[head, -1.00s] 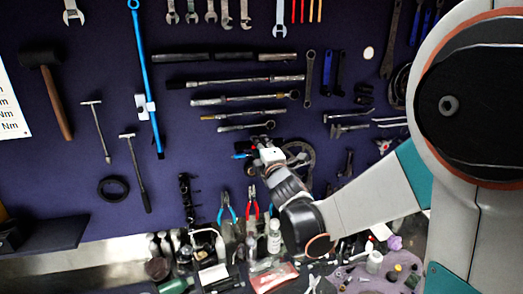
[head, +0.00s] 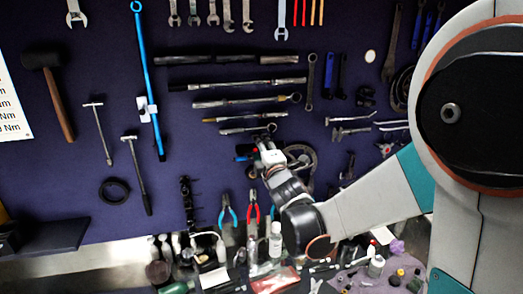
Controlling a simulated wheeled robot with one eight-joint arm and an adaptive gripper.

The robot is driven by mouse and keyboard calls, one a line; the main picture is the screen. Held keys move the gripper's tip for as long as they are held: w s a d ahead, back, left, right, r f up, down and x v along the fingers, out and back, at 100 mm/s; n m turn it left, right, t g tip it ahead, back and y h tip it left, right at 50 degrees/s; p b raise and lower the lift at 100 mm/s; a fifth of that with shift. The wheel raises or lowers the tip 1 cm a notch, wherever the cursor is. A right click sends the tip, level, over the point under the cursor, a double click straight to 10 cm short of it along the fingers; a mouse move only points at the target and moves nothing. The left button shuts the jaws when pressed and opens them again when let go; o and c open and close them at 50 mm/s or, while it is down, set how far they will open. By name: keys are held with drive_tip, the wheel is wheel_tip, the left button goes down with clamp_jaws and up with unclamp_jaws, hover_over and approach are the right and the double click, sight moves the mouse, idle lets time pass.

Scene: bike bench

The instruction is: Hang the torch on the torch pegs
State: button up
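My gripper (head: 258,150) is up at the dark blue pegboard (head: 90,225), just below the row of long tools. It is small, seen from behind, and partly hidden by its own wrist. A small dark thing with a blue part (head: 243,150) shows just left of the fingertips, with a bit of red above. It may be the torch, but I cannot tell, nor whether the fingers touch it. The torch pegs cannot be made out; my wrist may cover part of the board there.
Several long bar tools (head: 235,83) hang above my gripper. A chainring (head: 300,158) is close on its right. Blue-handled pliers (head: 228,212) and red-handled pliers (head: 253,210) stand below. The bench below is crowded with bottles (head: 275,240) and small parts. Bare board lies left of my gripper.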

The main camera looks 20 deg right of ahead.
drive_tip(key=shift+s, duration=0.1)
drive_tip(key=s, duration=1.2)
drive_tip(key=s+d+f+m+g+h+b, duration=0.1)
drive_tip(key=s+d+f+m+g+b, duration=0.15)
drive_tip(key=s+f+m+b, duration=0.35)
drive_tip(key=s+d+f+m+g+h+b, duration=0.1)
drive_tip(key=s+f+m+g+b, duration=0.15)
drive_tip(key=f+m+b, duration=0.4)
drive_tip(key=s+a+f+m+g+y+b, duration=0.1)
drive_tip(key=s+f+m+g+b, duration=0.1)
drive_tip(key=s+f, duration=0.5)
drive_tip(key=s+a+f+m+g+y+b, duration=0.1)
drive_tip(key=s+a+f+m+g+b, duration=0.1)
drive_tip(key=s+f, duration=0.5)
drive_tip(key=shift+a+f+m+g+b, duration=0.3)
drive_tip(key=shift+m+g+b, duration=0.45)
drive_tip(key=shift+g+b, duration=0.3)
drive_tip(key=shift+s, duration=0.1)
